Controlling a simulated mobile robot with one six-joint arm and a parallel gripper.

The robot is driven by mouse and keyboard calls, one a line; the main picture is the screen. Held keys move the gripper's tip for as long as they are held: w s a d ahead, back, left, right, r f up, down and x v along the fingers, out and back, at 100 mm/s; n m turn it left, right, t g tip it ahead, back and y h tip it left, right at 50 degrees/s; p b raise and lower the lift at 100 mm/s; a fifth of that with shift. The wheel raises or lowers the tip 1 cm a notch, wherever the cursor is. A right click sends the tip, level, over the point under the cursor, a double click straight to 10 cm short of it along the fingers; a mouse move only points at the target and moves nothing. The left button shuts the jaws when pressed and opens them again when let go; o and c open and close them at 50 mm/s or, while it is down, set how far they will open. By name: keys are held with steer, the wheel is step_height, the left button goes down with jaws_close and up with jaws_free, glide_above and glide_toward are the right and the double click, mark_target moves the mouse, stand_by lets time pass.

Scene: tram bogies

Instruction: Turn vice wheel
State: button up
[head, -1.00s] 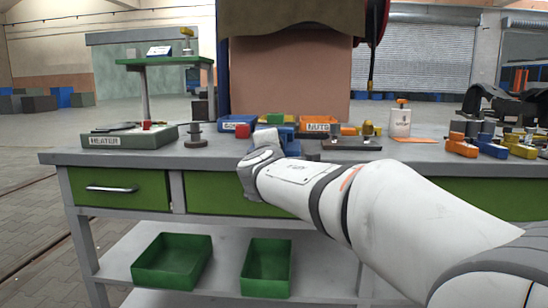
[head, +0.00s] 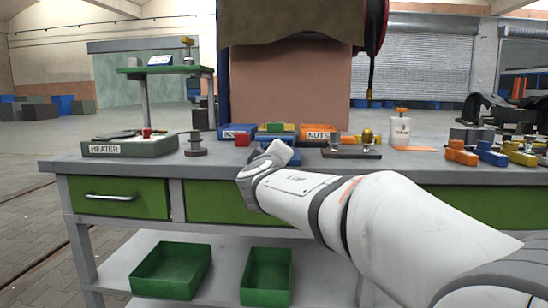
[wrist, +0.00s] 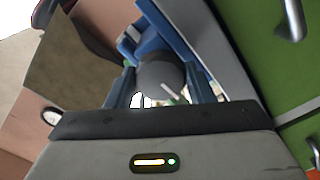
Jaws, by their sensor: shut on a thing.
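The vice wheel (wrist: 162,74) shows in the wrist view as a dark grey round piece in front of the blue vice (wrist: 150,35). My gripper (wrist: 165,92) has its fingers on either side of the wheel and is shut on it. A short pale bar shows at the wheel's near side. In the head view my gripper end (head: 280,152) is at the bench's front edge, tilted to the right. My wrist hides the wheel and most of the vice there.
The grey bench (head: 225,163) has green drawers (head: 118,197). A heater (head: 130,146) stands at the left, and a nuts bin (head: 318,132) stands behind my wrist. Orange and blue blocks (head: 490,153) lie at the right. Two green bins (head: 172,268) are on the lower shelf.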

steer(key=shift+m, duration=0.4)
steer(key=o, duration=1)
steer(key=shift+s+a+p, duration=0.15)
steer(key=shift+s+p, duration=0.25)
steer(key=shift+s, duration=3.45)
